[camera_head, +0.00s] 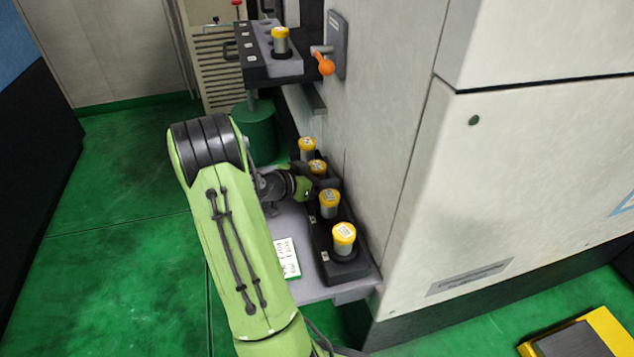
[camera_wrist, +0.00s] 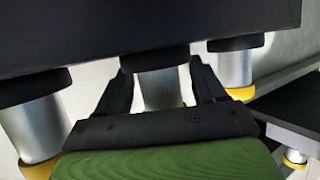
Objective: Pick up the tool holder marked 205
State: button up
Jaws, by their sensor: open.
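Several silver tool holders with yellow tops stand upright in a dark rack (camera_head: 325,264): a near one (camera_head: 344,240), one behind it (camera_head: 329,203), a third (camera_head: 317,167) and a far one (camera_head: 307,145). Their top labels are too small to read, so I cannot tell which is 205. My gripper (camera_head: 312,184) is at the third holder. The wrist view looks upside down; there my open gripper (camera_wrist: 160,72) has one finger on each side of the middle holder (camera_wrist: 163,88). Its yellow top is hidden behind my gripper body. Other holders flank it, left (camera_wrist: 35,125) and right (camera_wrist: 236,70).
Another holder (camera_head: 280,44) stands on an upper shelf (camera_head: 275,68). An orange-knobbed lever (camera_head: 326,66) sticks out from the large grey machine (camera_head: 400,110) right beside the rack. A printed card (camera_head: 286,258) lies left of the rack. Green floor at left is clear.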

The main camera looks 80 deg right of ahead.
jog(key=shift+s+d+f, duration=0.3)
jog(key=shift+d, duration=0.3)
jog(key=shift+a, duration=0.1)
jog(key=shift+c, duration=0.5)
grip_shut()
